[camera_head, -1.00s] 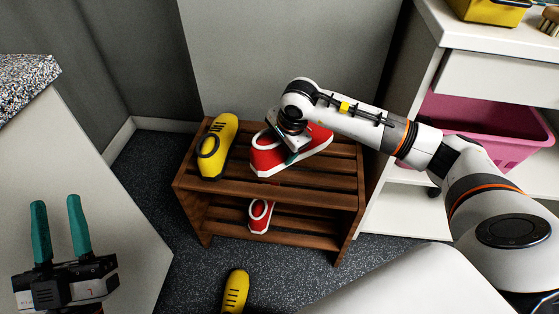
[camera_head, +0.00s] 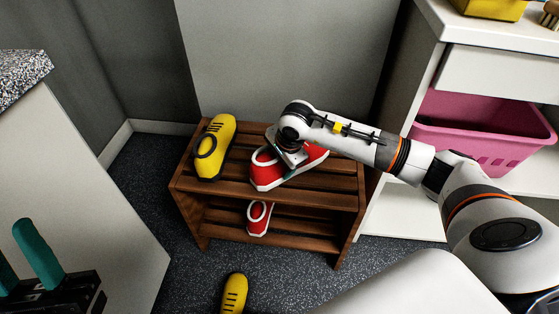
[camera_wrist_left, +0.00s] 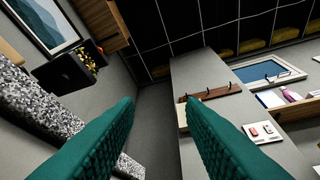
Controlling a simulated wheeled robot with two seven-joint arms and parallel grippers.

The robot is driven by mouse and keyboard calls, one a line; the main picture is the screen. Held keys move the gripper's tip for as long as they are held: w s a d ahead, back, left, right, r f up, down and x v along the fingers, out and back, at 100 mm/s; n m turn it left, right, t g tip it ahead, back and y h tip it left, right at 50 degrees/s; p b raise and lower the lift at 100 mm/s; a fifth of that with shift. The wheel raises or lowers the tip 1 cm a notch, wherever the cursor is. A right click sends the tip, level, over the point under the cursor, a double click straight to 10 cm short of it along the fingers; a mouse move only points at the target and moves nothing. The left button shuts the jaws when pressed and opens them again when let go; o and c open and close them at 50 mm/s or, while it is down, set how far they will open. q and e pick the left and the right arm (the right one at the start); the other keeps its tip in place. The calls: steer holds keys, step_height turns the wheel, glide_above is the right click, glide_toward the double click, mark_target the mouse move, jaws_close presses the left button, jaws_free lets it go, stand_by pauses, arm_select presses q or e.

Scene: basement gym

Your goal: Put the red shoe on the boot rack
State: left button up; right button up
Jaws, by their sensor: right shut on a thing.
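The boot rack (camera_head: 290,196) is a brown wooden stand with two slatted shelves. A red shoe (camera_head: 266,178) with a white sole is over the right half of its top shelf, toe toward the front left. My right gripper (camera_head: 287,155) is shut on this shoe from above; the arm hides part of it. The shoe looks to be at the slats, but I cannot tell if it bears on them. A second red shoe (camera_head: 258,219) sits on the lower shelf. My left gripper (camera_head: 20,258) is open and empty at the lower left; its spread teal fingers also show in the left wrist view (camera_wrist_left: 160,125).
A yellow shoe (camera_head: 215,148) stands on the top shelf's left end. Another yellow shoe (camera_head: 235,293) lies on the dark carpet in front. A white cabinet with a pink bin (camera_head: 480,130) is close on the right. A speckled-top counter (camera_head: 20,75) stands left.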

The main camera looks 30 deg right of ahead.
steer(key=o, duration=1.3)
